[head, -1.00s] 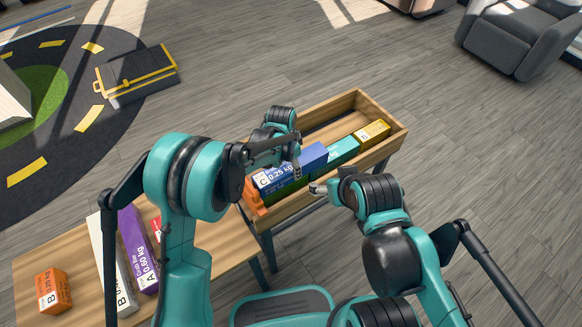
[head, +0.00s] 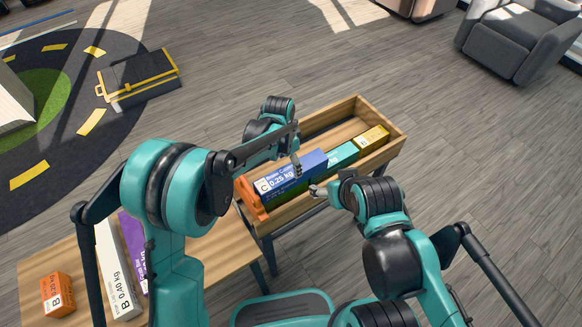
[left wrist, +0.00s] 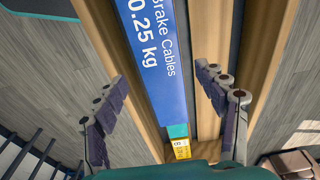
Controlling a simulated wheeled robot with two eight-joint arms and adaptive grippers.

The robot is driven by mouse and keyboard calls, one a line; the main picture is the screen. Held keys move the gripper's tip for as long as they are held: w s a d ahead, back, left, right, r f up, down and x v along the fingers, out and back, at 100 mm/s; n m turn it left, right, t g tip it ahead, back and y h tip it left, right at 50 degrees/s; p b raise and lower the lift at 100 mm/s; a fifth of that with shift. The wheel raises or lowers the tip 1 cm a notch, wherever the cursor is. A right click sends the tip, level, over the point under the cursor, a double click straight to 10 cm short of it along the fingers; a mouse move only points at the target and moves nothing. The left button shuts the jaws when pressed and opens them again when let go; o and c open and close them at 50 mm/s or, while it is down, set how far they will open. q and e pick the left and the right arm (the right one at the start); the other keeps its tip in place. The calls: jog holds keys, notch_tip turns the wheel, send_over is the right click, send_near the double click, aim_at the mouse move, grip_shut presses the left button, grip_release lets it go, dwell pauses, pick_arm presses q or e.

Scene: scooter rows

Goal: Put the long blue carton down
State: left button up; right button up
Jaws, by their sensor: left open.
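The long blue carton (head: 277,184) lies in the wooden trough (head: 375,160), in line with a teal box (head: 342,156) and a yellow box (head: 372,137). It also shows in the left wrist view (left wrist: 155,50), label up. My left gripper (head: 297,160) is above the carton, its fingers spread and nothing between them; in the left wrist view the open fingers (left wrist: 165,115) stand apart on either side of the row. My right gripper (head: 318,190) is beside the trough's near side; its fingers are too small to tell open from shut.
An orange item (head: 250,199) sits at the trough's left end. The trough's far lane is bare. A wooden table (head: 210,258) at lower left holds an orange box (head: 57,294), a white carton (head: 118,272) and a purple carton (head: 132,246). A black case (head: 140,78) lies on the floor.

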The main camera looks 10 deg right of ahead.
aim_at(287, 173)
pick_arm(q)
jog(key=r, duration=0.3)
jog(key=r+p, duration=0.1)
jog(key=r, duration=0.1)
jog(key=shift+s+a+r, duration=0.15)
jog(key=shift+a+r, duration=0.1)
jog(key=shift+a, duration=0.05)
jog(key=shift+a, duration=0.1)
jog(key=s+a+r+n+t, duration=0.2)
jog(key=s+a+r+n, duration=0.15)
jog(key=a+r, duration=0.55)
jog(key=s+a+r+n+t+y, duration=0.1)
jog(key=s+a+n+t, duration=0.3)
jog(key=s+a+n, duration=0.6)
jog(key=s+a, duration=0.5)
jog(key=a, duration=0.3)
jog(key=shift+s+a+r+t, duration=0.25)
jog(key=shift+r+t, duration=0.05)
